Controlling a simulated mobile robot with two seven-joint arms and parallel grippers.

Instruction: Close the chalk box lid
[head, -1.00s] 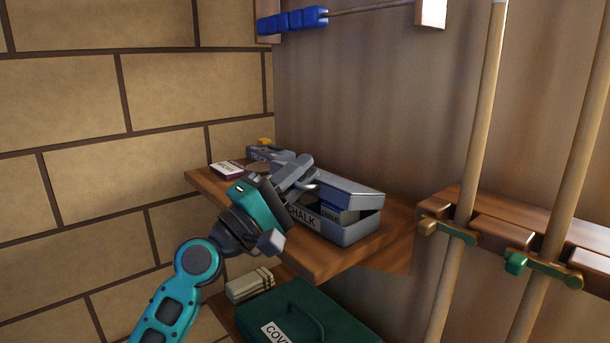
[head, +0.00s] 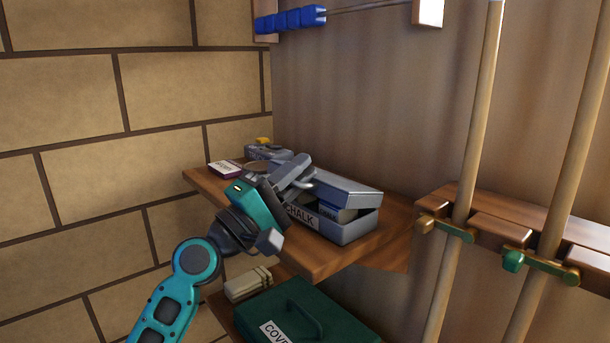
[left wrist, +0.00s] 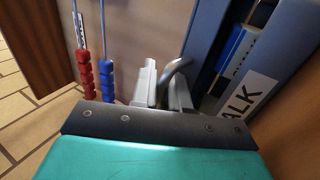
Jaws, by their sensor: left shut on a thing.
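The grey chalk box (head: 345,233) sits on the wooden shelf, its CHALK label partly hidden by my gripper. Its lid (head: 345,190) is partly raised, and blue contents (head: 341,214) show through the gap. The left wrist view shows the lid (left wrist: 207,45), the blue contents (left wrist: 238,50) and the label (left wrist: 248,92) at the right. My left gripper (head: 304,178) is at the left part of the lid, shut on the curved grey lid handle (left wrist: 178,66). The exact contact is partly hidden by the fingers. My right gripper is not in view.
The wooden shelf (head: 330,262) also holds a small labelled box (head: 225,168) and a grey item (head: 265,152) behind my gripper. A green case (head: 318,318) stands below. Cue-like poles (head: 466,150) stand in a rack at the right. A brick wall is at left.

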